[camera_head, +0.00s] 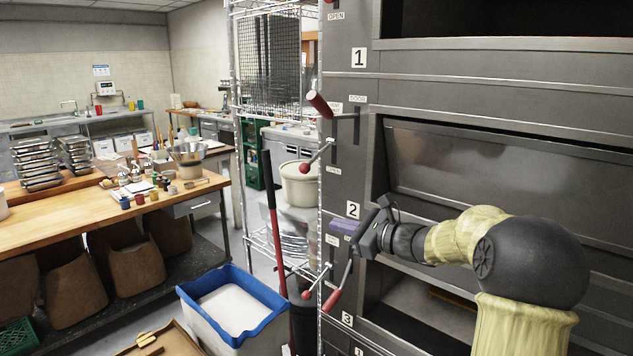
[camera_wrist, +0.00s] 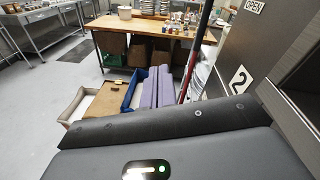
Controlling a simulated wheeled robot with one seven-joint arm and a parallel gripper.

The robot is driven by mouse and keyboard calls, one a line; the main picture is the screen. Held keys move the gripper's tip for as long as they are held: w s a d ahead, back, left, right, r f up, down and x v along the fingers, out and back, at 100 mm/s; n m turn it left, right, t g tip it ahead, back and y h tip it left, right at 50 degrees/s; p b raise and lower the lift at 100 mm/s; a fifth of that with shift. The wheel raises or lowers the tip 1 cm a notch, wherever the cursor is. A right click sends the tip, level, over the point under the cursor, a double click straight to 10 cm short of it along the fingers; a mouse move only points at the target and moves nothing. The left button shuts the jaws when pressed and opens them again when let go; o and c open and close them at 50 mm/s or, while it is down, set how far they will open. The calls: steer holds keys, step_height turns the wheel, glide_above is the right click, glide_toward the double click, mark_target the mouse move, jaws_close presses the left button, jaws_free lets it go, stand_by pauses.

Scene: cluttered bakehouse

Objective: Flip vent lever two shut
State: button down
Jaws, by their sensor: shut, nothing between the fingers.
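Vent lever two (camera_head: 317,282) is on the oven's left front strip, below the number 2 sign (camera_head: 353,210). It is a thin rod with a red ball knob (camera_head: 306,295), sloping down and left. A small label (camera_head: 333,285) sits beside it, too small to read surely; another (camera_head: 332,240) is above. My gripper (camera_head: 343,227) is shut and empty, its purple fingers just below the sign and above the lever, apart from the knob. The wrist view shows the closed fingers (camera_wrist: 158,88) and the 2 sign (camera_wrist: 239,79); the lever does not show there.
A red-gripped handle (camera_head: 331,300) hangs just right of the lever's knob. Another red-knobbed lever (camera_head: 318,155) and a raised red-gripped handle (camera_head: 318,103) are above. A red pole (camera_head: 277,235), wire rack (camera_head: 322,200) and blue-rimmed bin (camera_head: 235,306) stand left. Floor beyond the bin is partly clear.

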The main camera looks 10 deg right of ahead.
mark_target(317, 156)
steer(key=w+d+r+m+t, duration=0.1)
steer(key=d+r+m+t, duration=0.1)
steer(key=d+r, duration=0.1)
steer(key=w+a+r+p, duration=0.4)
steer(key=w+a+p, duration=0.2)
steer(key=w+a, duration=0.1)
steer(key=shift+w+r+p, duration=0.4)
steer(key=shift+w, duration=0.15)
steer(key=shift+a, duration=0.1)
steer(key=shift+r, duration=0.1)
stand_by(0.4)
